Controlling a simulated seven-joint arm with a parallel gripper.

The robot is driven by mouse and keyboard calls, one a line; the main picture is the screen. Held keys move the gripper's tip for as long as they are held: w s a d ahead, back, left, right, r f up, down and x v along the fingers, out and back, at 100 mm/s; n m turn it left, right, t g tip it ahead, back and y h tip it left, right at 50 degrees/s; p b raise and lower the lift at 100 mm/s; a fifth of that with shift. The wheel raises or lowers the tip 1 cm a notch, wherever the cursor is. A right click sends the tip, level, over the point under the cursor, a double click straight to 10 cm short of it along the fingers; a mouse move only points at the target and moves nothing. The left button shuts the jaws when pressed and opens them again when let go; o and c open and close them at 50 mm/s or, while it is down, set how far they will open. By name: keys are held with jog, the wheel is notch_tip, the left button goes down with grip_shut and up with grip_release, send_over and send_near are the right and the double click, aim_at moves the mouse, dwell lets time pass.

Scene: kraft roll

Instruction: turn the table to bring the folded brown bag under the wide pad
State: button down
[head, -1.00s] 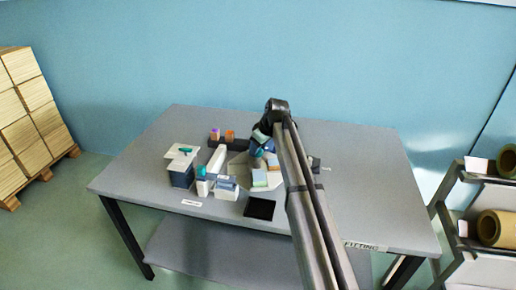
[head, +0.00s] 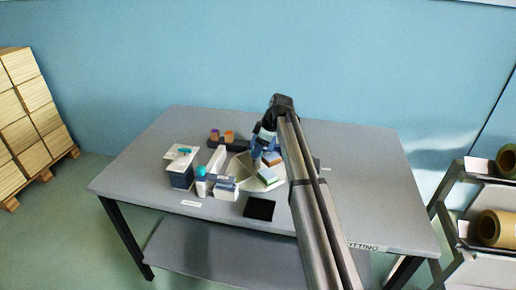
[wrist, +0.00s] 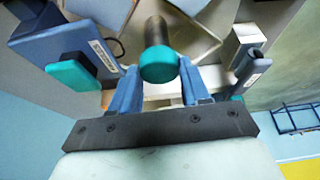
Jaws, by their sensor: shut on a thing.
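My gripper (head: 263,148) is over the middle of the grey table. In the wrist view its blue fingers (wrist: 158,88) are on either side of a teal-capped dark post (wrist: 158,66), and it is shut on this post. The turntable (head: 238,165) is a pale plate under and beside my gripper, partly hidden by it. A brown flat piece (head: 272,158), which looks like the folded brown bag, lies right of my fingers. A green-and-white piece (head: 268,177) lies nearer the front. I cannot make out which part is the wide pad.
A dark blue-and-white device with a teal top (head: 182,155) stands at the left. A teal-topped post (head: 201,172) and a white box (head: 226,190) stand in front. A dark tray (head: 214,143) with small boxes is behind. A black square (head: 259,208) lies at the front.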

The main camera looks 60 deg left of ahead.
jog(key=shift+a+n+g+h, duration=0.15)
jog(key=shift+n+h, duration=0.25)
jog(key=shift+n, duration=0.7)
jog(key=shift+n+g+h, duration=0.25)
jog(key=shift+n+h, duration=0.15)
jog(key=shift+n, duration=0.7)
jog(key=shift+w+n+h, duration=0.1)
jog(key=shift+n+h, duration=0.5)
jog(key=shift+n, duration=1.6)
jog(key=c, duration=0.5)
grip_release()
jog(key=shift+c, duration=0.2)
jog(key=v, duration=1.3)
jog(key=shift+w+a+r, duration=0.25)
jog(key=shift+a+r, duration=0.05)
jog(key=shift+r, duration=0.05)
jog(key=shift+d, duration=0.1)
